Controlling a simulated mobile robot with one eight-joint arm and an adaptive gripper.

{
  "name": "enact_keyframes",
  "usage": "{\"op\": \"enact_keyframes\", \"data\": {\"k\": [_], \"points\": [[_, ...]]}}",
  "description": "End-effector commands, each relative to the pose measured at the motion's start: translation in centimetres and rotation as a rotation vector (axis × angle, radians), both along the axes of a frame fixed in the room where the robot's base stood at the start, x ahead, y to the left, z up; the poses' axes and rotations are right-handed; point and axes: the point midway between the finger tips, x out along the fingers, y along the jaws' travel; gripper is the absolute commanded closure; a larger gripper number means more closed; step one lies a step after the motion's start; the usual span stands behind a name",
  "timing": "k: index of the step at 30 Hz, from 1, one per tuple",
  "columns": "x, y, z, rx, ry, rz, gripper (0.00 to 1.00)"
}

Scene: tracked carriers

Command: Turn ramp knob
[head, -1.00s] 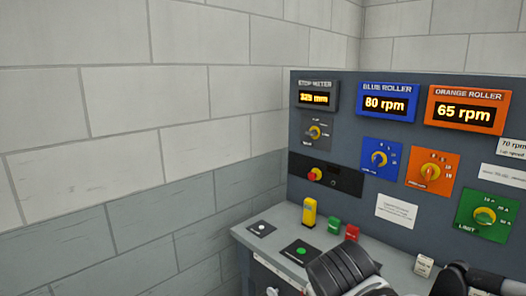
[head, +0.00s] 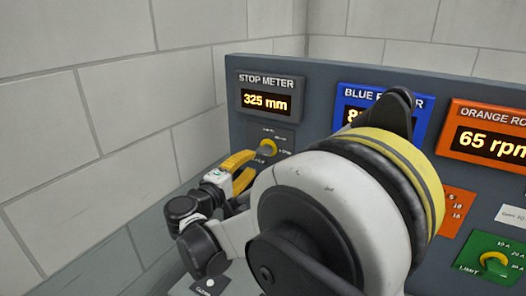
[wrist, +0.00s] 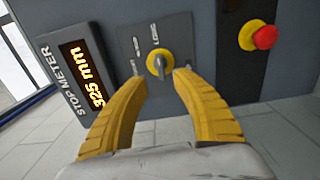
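A yellow knob (head: 267,147) sits on a small grey plate below the stop meter; its printed label is too small to read surely as the ramp label. In the wrist view the knob (wrist: 159,65) shows a grey pointer bar across its face. My gripper (head: 249,168) is close to this plate, its yellow fingers pointing at the knob. In the wrist view my gripper (wrist: 161,77) is open, one fingertip on either side of the knob, with visible gaps. Whether the tips touch the plate I cannot tell.
The stop meter (head: 268,97) reads 325 mm. A red button (wrist: 265,37) is right of the knob in the wrist view. The orange roller display (head: 490,133) reads 65 rpm. My arm hides much of the panel.

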Motion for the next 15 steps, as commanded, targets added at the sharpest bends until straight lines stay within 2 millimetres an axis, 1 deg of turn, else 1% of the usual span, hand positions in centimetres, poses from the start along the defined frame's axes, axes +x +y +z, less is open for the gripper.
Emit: {"op": "enact_keyframes", "data": {"k": [1, 3, 7, 12, 15], "points": [[1.0, -0.7, -0.1, 0.0, 0.0, -0.003, 0.68], [2.2, -1.6, -0.1, 0.001, 0.001, -0.003, 0.68], [4.2, -2.9, -0.1, 0.001, 0.001, -0.002, 0.68], [5.9, -4.0, -0.1, 0.002, 0.001, -0.001, 0.68], [6.3, -4.2, 0.0, 0.002, 0.001, -0.001, 0.68]]}}
